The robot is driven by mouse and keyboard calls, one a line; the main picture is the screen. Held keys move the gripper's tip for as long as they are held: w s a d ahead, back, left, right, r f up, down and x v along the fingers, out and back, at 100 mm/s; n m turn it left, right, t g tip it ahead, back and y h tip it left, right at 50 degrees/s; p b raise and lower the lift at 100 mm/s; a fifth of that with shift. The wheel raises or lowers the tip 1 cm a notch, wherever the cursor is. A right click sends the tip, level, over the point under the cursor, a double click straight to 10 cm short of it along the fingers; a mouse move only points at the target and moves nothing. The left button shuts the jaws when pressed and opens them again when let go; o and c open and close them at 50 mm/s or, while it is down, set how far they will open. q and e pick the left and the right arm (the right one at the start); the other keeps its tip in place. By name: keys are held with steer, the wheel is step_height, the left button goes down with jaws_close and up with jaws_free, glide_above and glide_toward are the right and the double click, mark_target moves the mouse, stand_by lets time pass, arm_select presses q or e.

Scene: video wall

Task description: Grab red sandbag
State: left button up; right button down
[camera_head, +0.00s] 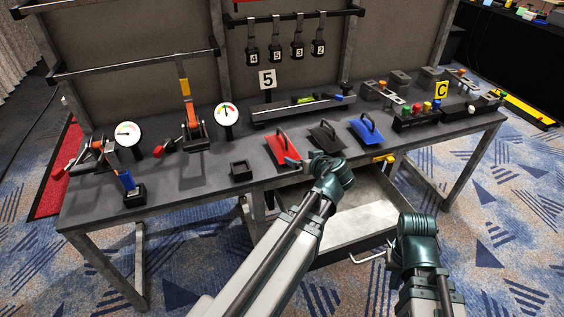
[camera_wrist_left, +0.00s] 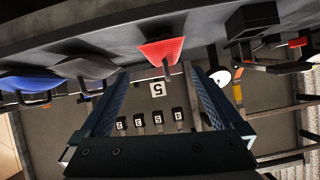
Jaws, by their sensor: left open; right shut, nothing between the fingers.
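The red sandbag (camera_head: 281,148), a wedge-like bag with a handle on top, lies on the dark workbench (camera_head: 190,180). My left gripper (camera_head: 296,163) is at its near right side, partly hidden by my own wrist in the head view. In the left wrist view, which is upside down, the red sandbag (camera_wrist_left: 162,48) and its handle appear ahead between the open fingers (camera_wrist_left: 160,78), and nothing is held. Contact cannot be made out. My right gripper (camera_head: 372,257) is shut and empty in front of the bench, low and away from the bag.
A black sandbag (camera_head: 327,140) and a blue sandbag (camera_head: 367,131) lie to the right of the red one. A small black box (camera_head: 241,171) stands to its left. A long tray (camera_head: 300,108) lies behind. An open drawer (camera_head: 350,228) sticks out below the bench.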

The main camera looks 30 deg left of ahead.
mark_target(283, 143)
arm_select(q)
steer(key=shift+n+t+y, duration=0.5)
steer(key=shift+n+y, duration=0.2)
steer(key=b+x, duration=0.1)
steer(key=x, duration=0.2)
steer(key=r+b+x, duration=0.1)
steer(key=x, duration=0.3)
steer(key=b+x, duration=0.2)
steer(key=x, duration=0.1)
steer(key=shift+w+a, duration=0.2)
steer(key=shift+a, duration=0.4)
steer(key=shift+w+a, duration=0.2)
steer(key=shift+a, duration=0.1)
arm_select(e)
step_height(283, 143, down, 5)
steer(key=shift+f, duration=0.15)
arm_select(q)
steer(key=b+x, duration=0.1)
steer(key=x, duration=0.1)
steer(key=b+x, duration=0.1)
steer(key=x, duration=0.2)
steer(key=shift+f, duration=0.35)
steer(key=shift+r, duration=0.1)
arm_select(e)
step_height(283, 143, down, 2)
steer(key=shift+f, duration=0.15)
arm_select(q)
jaws_close()
